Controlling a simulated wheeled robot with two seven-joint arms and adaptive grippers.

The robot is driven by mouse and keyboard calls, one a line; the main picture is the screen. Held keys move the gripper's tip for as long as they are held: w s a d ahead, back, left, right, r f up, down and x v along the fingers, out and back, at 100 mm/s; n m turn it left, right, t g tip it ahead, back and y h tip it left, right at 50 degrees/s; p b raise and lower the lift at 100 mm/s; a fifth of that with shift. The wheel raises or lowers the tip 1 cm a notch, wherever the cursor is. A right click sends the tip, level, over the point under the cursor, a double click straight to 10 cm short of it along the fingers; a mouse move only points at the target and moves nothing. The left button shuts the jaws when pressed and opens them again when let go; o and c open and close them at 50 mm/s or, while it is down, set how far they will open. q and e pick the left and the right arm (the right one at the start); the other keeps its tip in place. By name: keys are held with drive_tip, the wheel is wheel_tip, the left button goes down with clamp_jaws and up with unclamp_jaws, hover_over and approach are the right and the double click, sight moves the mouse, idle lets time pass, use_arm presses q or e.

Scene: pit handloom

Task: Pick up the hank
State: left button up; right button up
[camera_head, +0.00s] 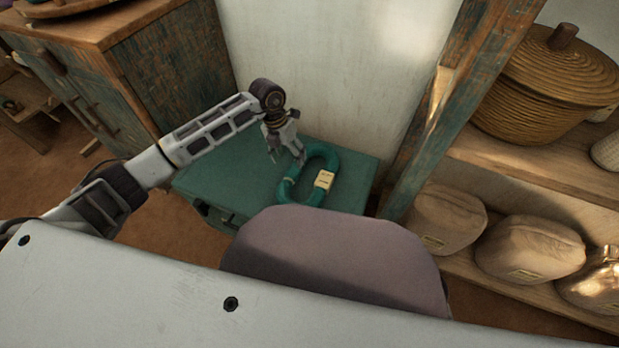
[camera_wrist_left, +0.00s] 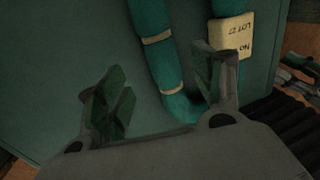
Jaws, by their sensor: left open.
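The hank (camera_head: 323,176) is a teal-green loop with a pale label, lying on a green box-like stand (camera_head: 232,172) against the wall. My left gripper (camera_head: 290,158) is open above the stand, at the left side of the hank. In the left wrist view, the hank (camera_wrist_left: 158,62) runs down and curves round near the right finger, with tan ties on it and a "LOT" label. The open left gripper (camera_wrist_left: 165,100) has its two fingers spread, and the hank's bend lies between them, nearer the right finger. My right gripper is not in view.
A worn wooden cabinet (camera_head: 172,68) stands at the left. At the right, a painted post (camera_head: 445,110) stands before shelves with a lidded basket (camera_head: 545,85) and several cloth sacks (camera_head: 528,248). A white wall (camera_head: 335,60) is close behind the stand.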

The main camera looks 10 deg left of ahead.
sight(293, 166)
use_arm(q)
drive_tip(key=shift+d+f, duration=0.1)
drive_tip(key=shift+f, duration=0.25)
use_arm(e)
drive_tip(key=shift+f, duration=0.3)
use_arm(q)
drive_tip(key=shift+f, duration=0.1)
drive_tip(key=shift+s+d+f+b, duration=0.1)
drive_tip(key=shift+d+f+b, duration=0.15)
drive_tip(key=shift+f+b, duration=0.45)
drive_tip(key=shift+d+f, duration=0.2)
drive_tip(key=shift+f, duration=0.45)
drive_tip(key=shift+s+d+f+b, duration=0.1)
drive_tip(key=shift+d+f+b, duration=0.15)
drive_tip(key=shift+f+b, duration=0.65)
drive_tip(key=shift+f, duration=0.15)
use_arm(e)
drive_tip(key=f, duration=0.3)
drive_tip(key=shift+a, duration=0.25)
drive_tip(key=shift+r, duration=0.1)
use_arm(q)
drive_tip(key=c, duration=1.2)
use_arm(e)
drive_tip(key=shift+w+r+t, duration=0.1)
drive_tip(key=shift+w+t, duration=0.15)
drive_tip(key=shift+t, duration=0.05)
